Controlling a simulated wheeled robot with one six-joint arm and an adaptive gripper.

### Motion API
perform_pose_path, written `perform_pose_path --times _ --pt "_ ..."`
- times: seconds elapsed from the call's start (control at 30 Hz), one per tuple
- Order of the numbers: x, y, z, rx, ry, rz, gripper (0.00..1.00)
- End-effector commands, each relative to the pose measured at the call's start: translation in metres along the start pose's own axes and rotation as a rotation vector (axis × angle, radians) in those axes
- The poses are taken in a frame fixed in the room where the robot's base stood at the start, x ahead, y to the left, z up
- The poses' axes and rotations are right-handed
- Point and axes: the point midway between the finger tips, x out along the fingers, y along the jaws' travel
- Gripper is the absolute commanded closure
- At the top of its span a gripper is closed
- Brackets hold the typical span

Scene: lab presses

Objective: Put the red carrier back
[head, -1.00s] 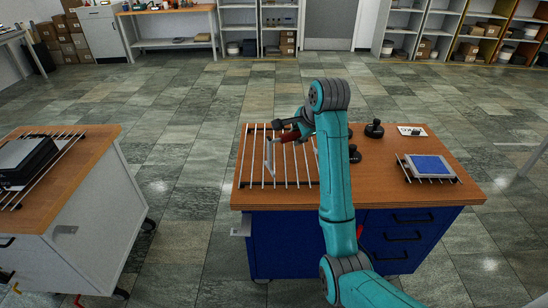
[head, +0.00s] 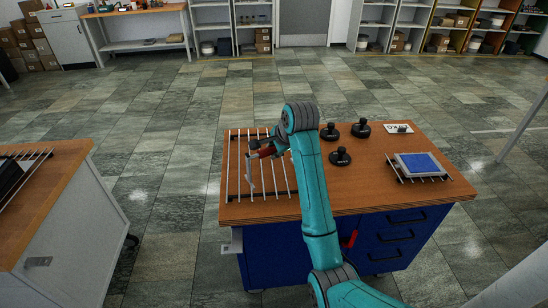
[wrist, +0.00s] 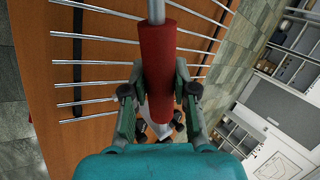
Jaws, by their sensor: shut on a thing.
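The red carrier has a red grip sleeve (wrist: 156,70) on a metal rod. In the wrist view the sleeve stands between the fingers of my gripper (wrist: 158,100), which is shut on it. In the head view the red sleeve (head: 266,152) is nearly level, and a pale metal part hangs at its left end. My gripper (head: 256,147) holds it over the rack of metal bars (head: 240,180) on the left of the wooden worktop. I cannot tell whether the carrier touches the bars.
Several black knobbed presses (head: 340,156) stand right of my arm. A blue pad on a small rack (head: 420,163) lies at the right of the worktop (head: 350,195). A second cart (head: 60,200) stands at the left, with open floor between.

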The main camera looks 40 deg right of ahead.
Motion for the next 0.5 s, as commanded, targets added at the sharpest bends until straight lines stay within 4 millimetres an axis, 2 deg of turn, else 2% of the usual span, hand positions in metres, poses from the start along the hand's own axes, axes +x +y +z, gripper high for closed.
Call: perform_pose_path --times 0.2,0.5 --pt "0.022 0.015 0.0 0.001 0.0 0.001 1.0" --pt "0.024 0.016 0.0 0.0 0.0 -0.002 1.0"
